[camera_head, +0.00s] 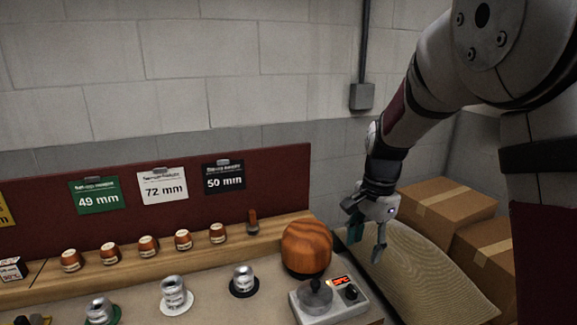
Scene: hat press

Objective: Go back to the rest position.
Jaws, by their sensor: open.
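My gripper (366,249) is open and empty. It hangs at the end of my arm, right of the bench, pointing down with its fingertips apart. It appears in front of or above a pale woven surface (430,272); I cannot tell the exact gap. A round orange-brown wooden block (307,247) stands just left of the gripper in the picture, apart from it. A grey device (330,302) with a red display and a dark knob sits in front of the block.
A wooden shelf (200,247) holds several small brown-and-white pieces. Metal pieces stand on the bench, including one on a white disc (175,309). Size cards hang on a dark red board (273,165). Cardboard boxes (447,207) are at right. The space above the bench is clear.

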